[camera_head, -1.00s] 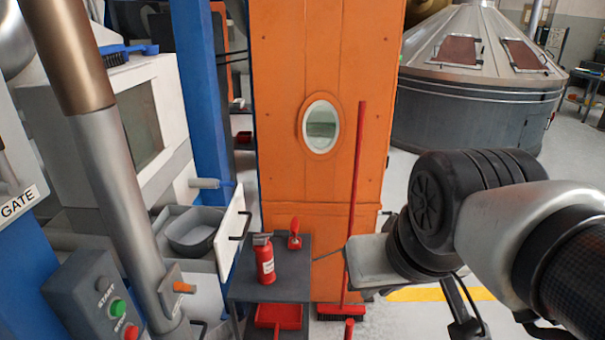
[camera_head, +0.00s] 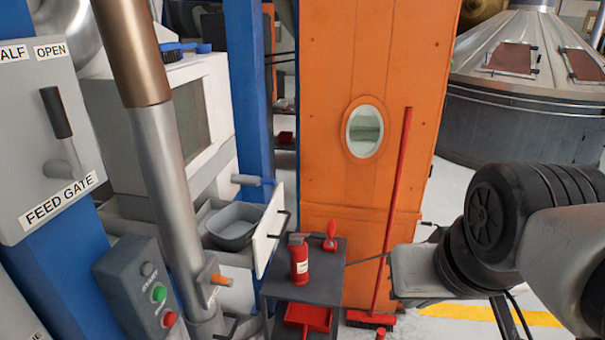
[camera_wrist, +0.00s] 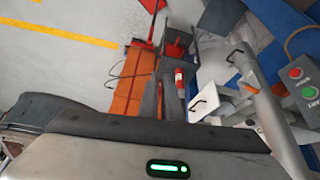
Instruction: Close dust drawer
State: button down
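The dust drawer stands pulled out from the white cabinet. Its white front panel (camera_head: 268,232) with a black handle faces right, and a grey bin (camera_head: 233,228) sits behind it. The panel and handle also show in the wrist view (camera_wrist: 204,101), right of centre. My dark wrist and pale arm are at the right of the head view, well apart from the drawer. A pale body with a green light fills the bottom of the wrist view.
A dark cart (camera_head: 327,288) with a red bottle (camera_head: 299,262) and a small red-handled tool stands right beside the drawer front. A red broom (camera_head: 393,220) leans on the orange column (camera_head: 330,60). A metal pipe (camera_head: 168,170) and a start/stop box (camera_head: 140,285) stand left of the drawer.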

jog(key=w+a+f+y+b, duration=0.1)
jog(key=w+a+f+b, duration=0.25)
jog(key=w, duration=0.35)
jog(key=w+a+f+y+b, duration=0.1)
jog(key=w+a+f+b, duration=0.15)
jog(key=w+a, duration=0.4)
jog(key=y+b, duration=0.3)
jog(key=b, duration=0.1)
send_near(266, 255)
notch_tip(266, 255, down, 3)
jog(key=w, duration=0.2)
jog(key=shift+s+a, duration=0.1)
jog(key=shift+a, duration=0.75)
jog(key=a+p, duration=0.2)
jog(key=a, duration=0.4)
jog(key=w+a+p, duration=0.1)
jog(key=a+p, duration=0.2)
jog(key=a, duration=0.3)
jog(key=w+a+p, duration=0.1)
jog(key=a+p, duration=0.1)
jog(key=a, duration=0.4)
jog(key=shift+w+p, duration=0.25)
jog(key=shift+p, duration=0.15)
